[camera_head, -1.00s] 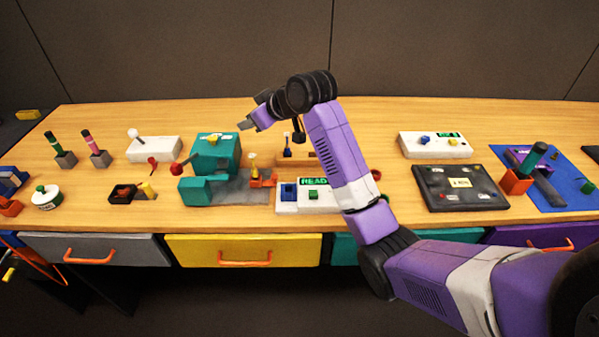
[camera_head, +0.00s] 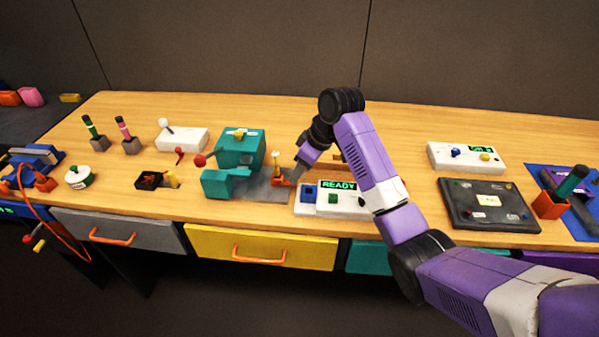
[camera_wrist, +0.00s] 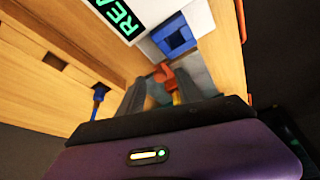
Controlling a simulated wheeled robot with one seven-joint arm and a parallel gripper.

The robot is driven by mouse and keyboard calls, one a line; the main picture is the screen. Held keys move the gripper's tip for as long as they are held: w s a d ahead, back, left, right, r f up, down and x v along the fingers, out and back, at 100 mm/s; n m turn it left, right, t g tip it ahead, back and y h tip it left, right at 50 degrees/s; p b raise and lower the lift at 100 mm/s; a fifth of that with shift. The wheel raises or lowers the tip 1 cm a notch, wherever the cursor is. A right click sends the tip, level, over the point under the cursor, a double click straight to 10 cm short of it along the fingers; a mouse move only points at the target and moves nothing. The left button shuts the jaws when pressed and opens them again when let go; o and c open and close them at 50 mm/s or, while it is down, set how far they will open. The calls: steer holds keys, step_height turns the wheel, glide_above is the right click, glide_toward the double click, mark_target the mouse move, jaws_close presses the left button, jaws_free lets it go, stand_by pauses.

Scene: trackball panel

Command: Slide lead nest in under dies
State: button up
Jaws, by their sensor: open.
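The teal press (camera_head: 241,147) with a red-knobbed lever stands left of centre on the bench; I take its jaws to be the dies, which I cannot make out clearly. Right of it, on a grey plate (camera_head: 262,192), sits a small orange nest (camera_head: 282,182) with an upright yellow and white piece (camera_head: 276,160). My gripper (camera_head: 297,174) is low, just right of the nest, pointing down. In the wrist view the open fingers (camera_wrist: 168,98) stand either side of the orange nest (camera_wrist: 163,74) and a yellow part; contact cannot be told.
A white panel (camera_head: 334,211) with a READY display and blue button lies close in front and right of my gripper. A wooden block (camera_head: 340,160) is partly hidden behind my arm. A black panel (camera_head: 488,218) lies further right. Bare bench lies behind the press.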

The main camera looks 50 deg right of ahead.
steer(key=shift+w+a+f, duration=0.1)
steer(key=shift+w+f, duration=0.15)
steer(key=shift+f, duration=0.35)
jaws_close()
stand_by(1.1)
